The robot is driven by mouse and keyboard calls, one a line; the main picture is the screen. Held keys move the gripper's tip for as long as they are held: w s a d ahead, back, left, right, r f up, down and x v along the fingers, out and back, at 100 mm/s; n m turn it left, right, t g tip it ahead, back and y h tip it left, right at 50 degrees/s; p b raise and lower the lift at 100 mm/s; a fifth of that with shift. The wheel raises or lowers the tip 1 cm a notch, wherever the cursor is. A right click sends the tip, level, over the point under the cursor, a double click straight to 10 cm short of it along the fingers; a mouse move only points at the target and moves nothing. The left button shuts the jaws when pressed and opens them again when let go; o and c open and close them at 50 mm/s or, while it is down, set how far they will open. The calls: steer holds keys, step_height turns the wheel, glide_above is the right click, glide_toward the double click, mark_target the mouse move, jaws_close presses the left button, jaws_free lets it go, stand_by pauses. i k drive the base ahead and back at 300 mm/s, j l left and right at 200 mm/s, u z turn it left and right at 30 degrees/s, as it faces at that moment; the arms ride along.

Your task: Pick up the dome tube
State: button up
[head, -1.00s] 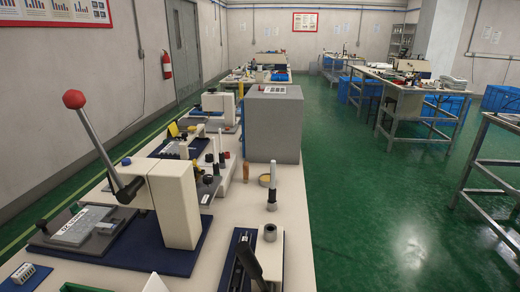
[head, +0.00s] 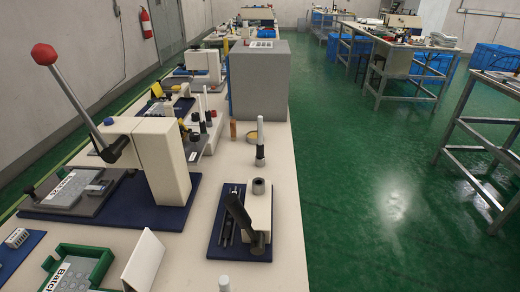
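A slim upright tube (head: 260,143), pale above with a dark lower part, stands on the white workbench (head: 283,205) right of centre. It may be the dome tube, but I cannot read any label on it. Another thin pale tube (head: 203,104) stands among small dark-based pieces farther back. The top of a pale cylinder (head: 224,284) shows at the bottom edge, mostly cut off. My gripper is not in view.
A lever press with a red knob (head: 44,54) stands at left. A blue-based fixture with a black handle (head: 238,212) is in front of the tube. A grey box (head: 260,85) stands behind. A green tray (head: 75,270) lies near.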

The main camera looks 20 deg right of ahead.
mark_target(259, 146)
steer(key=l+u, duration=0.1)
steer(key=u, duration=0.3)
steer(key=l+u, duration=0.1)
steer(key=u, duration=0.25)
steer(key=i+l+u, duration=0.1)
steer(key=u, duration=0.3)
steer(key=l+u, duration=0.2)
steer(key=l, duration=0.3)
steer(key=l+u, duration=0.25)
steer(key=l, duration=0.25)
steer(key=k+l+u, duration=0.2)
steer(key=l, duration=0.25)
steer(key=l+u, duration=0.2)
steer(key=l, duration=0.3)
steer(key=k+l+u, duration=0.1)
steer(key=l+u, duration=0.15)
steer(key=l, duration=0.2)
